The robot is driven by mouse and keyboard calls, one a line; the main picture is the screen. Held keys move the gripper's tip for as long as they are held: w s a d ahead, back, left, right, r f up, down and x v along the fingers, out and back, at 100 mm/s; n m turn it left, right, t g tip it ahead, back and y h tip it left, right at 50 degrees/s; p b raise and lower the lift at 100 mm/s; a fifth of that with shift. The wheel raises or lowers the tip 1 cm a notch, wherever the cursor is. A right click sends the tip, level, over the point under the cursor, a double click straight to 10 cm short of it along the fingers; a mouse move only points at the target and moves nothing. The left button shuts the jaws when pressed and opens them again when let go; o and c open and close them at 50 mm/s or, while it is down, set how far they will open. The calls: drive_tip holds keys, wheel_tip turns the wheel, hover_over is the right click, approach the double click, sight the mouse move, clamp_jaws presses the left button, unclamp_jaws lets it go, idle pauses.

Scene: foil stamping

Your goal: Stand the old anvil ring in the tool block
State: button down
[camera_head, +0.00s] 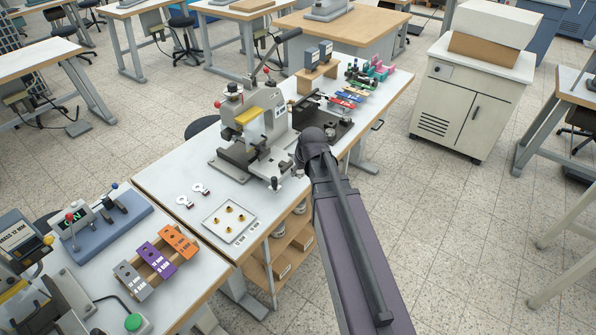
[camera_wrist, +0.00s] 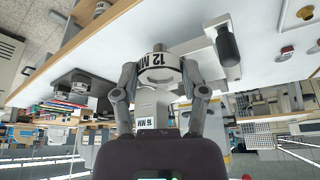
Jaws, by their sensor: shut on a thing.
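My gripper (camera_wrist: 160,82) is shut on a pale ring-like piece labelled 12 MM (camera_wrist: 158,62), gripped from both sides in the wrist view. I take this piece to be the anvil ring. A pale part labelled 16 MM (camera_wrist: 146,122) shows beyond, between the fingers. In the head view my arm hides the gripper and the held piece, by the front edge of the bench right of the grey press (camera_head: 245,135). I cannot tell for sure which thing is the tool block. A white tray (camera_head: 212,222) with several brass pieces lies at the bench's front left.
Two small white tagged pieces (camera_head: 200,188) lie left of the press. Coloured blocks (camera_head: 345,98) and a wooden stand with dark boxes (camera_head: 318,72) are at the bench's far end. Another bench (camera_head: 190,290) holds orange, purple and grey pieces.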

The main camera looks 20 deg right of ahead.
sight(301, 172)
drive_tip(key=shift+r, duration=0.15)
drive_tip(key=shift+r+p, duration=1.35)
drive_tip(key=shift+p, duration=0.15)
drive_tip(key=shift+r+p, duration=1.5)
